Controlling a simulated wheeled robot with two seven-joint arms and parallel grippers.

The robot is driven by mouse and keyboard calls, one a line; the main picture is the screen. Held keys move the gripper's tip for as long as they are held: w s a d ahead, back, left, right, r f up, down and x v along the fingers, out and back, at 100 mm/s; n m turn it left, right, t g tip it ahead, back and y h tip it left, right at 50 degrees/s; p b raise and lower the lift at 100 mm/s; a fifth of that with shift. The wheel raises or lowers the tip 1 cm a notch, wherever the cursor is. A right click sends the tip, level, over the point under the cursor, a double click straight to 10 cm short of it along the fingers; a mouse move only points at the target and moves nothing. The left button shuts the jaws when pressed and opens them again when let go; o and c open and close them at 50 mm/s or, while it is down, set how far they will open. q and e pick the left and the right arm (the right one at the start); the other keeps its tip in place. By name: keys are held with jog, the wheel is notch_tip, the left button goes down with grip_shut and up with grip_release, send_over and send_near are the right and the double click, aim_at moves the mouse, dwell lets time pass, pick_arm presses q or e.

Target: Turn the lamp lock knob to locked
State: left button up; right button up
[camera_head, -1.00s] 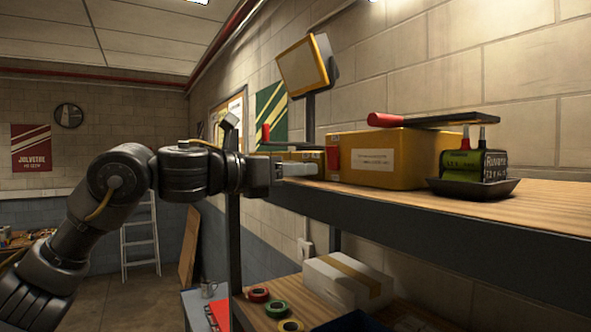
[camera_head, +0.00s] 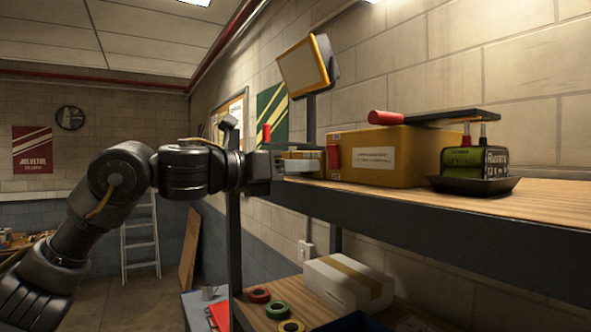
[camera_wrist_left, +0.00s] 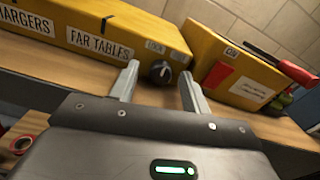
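The black round knob (camera_wrist_left: 160,72) sits on the front of a yellow box (camera_wrist_left: 110,22) in the left wrist view, beside a white label that seems to read LOCK. A pale mark shows on the knob's face, but I cannot read its setting. My left gripper (camera_wrist_left: 160,84) is open, with one grey finger on each side of the knob in that view; I see no clear contact. In the head view my left gripper (camera_head: 302,166) is at the shelf edge, and the knob is hidden there. The lamp (camera_head: 304,66) stands above on a dark post. My right gripper is out of view.
A second yellow box (camera_head: 405,157) with a red-handled lever (camera_head: 386,118) stands right of the gripper. A black tray (camera_head: 474,186) with a green and black block is farther right. The wooden shelf (camera_head: 540,213) has a dark front edge. A white carton (camera_head: 347,283) is below.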

pick_arm(q)
jog(key=shift+s+a+f, duration=0.1)
jog(key=shift+s+a, duration=0.1)
jog(key=shift+a, duration=0.05)
jog(key=b+v, duration=0.3)
jog(key=v, duration=0.7)
